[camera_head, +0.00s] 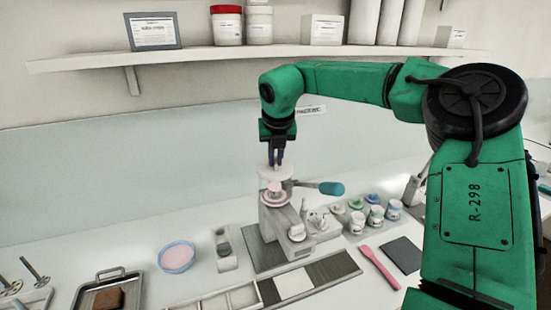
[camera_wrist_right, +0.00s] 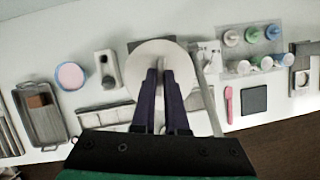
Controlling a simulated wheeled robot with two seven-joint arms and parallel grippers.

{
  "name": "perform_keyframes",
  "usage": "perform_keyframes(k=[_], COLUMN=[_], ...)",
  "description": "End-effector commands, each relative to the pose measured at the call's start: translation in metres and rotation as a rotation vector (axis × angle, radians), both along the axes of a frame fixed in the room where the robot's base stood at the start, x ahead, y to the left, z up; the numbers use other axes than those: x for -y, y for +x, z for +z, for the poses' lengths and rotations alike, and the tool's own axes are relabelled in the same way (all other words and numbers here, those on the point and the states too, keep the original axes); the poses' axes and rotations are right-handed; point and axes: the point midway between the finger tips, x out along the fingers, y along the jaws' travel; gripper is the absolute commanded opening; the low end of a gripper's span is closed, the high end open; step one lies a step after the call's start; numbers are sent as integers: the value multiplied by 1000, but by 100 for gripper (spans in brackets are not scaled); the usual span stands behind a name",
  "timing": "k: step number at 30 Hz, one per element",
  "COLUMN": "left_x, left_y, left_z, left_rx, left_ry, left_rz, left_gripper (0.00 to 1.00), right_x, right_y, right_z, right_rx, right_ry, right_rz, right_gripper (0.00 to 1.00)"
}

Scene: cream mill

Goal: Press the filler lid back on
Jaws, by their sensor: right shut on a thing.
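The filler (camera_head: 283,222) stands on a grey base on the counter, with a round pinkish hopper top (camera_head: 275,198) and a teal-ended lever (camera_head: 331,188) pointing right. My right gripper (camera_head: 276,163) points straight down and is shut on the white round lid (camera_head: 268,173). The lid is level and appears a little above the hopper top, apart from it. In the right wrist view, the fingers (camera_wrist_right: 159,72) grip the middle of the lid (camera_wrist_right: 150,54), which hides most of the filler below. My left gripper is in neither view.
Left of the filler are a pink bowl with a blue rim (camera_head: 176,257) and a metal tray (camera_head: 90,297) holding a brown block. To the right are several small jars (camera_head: 375,216), a pink spatula (camera_head: 380,267) and a dark square pad (camera_head: 403,255). A shelf (camera_head: 240,56) runs along the wall behind.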

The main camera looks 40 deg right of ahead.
Motion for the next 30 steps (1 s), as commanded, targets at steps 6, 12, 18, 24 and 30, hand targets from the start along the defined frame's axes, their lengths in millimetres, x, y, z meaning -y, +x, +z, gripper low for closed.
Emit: perform_keyframes(k=[6,12,18,24,30], left_x=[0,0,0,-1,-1], left_y=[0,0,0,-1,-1], left_z=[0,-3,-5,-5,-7], left_rx=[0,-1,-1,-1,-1], left_ry=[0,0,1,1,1], left_rz=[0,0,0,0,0], left_gripper=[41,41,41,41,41], right_x=[0,0,0,0,0], right_y=[0,0,1,1,1], right_z=[1,-3,-4,-4,-5], right_rx=[1,1,1,1,1], right_ry=[-1,-1,-1,-1,-1], right_rz=[0,0,0,0,0], right_gripper=[0,0,0,0,0])
